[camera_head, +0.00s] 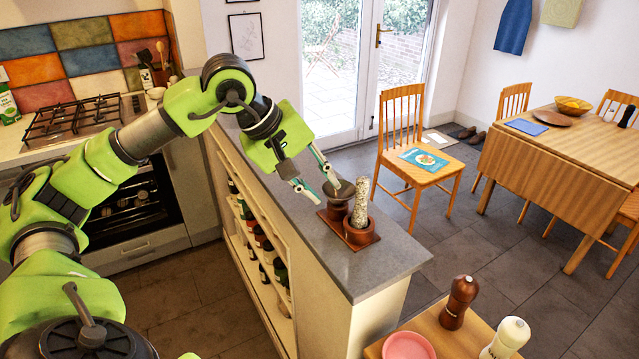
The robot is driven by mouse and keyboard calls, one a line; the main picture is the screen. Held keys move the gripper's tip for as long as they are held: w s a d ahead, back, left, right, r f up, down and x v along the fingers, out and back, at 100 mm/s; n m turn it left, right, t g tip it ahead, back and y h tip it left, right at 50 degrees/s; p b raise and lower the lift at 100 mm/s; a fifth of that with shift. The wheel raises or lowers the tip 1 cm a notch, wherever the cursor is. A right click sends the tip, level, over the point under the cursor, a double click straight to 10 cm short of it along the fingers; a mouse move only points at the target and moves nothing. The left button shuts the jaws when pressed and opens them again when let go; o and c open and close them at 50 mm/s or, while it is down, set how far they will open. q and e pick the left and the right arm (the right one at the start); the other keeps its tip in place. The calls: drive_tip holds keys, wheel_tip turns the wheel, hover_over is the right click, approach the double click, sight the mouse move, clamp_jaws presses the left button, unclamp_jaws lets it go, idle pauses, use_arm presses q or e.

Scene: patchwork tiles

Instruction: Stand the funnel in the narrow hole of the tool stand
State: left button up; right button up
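The tool stand (333,221) is a reddish-brown base on the grey counter top of the half wall. A dark brown flared piece, which looks like the funnel (340,203), is upright at the stand's far left part, wide end up. Its lower end is hidden, so I cannot tell how deep it sits. A speckled grey, club-shaped tool (361,203) stands upright in the stand's round reddish cup (359,235). My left gripper (328,192) is open, its fingers apart, with the tips close to the funnel's rim. Contact is unclear. My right gripper is out of view.
The counter top (378,266) is bare in front of the stand. Below it is a shelf of bottles (262,237). A small table at the lower right holds a brown mill (459,302), a white mill (506,338) and a pink plate (408,346). A chair (415,160) stands behind.

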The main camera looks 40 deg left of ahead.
use_arm(q)
drive_tip(key=shift+r, duration=0.1)
drive_tip(key=v, duration=1.2)
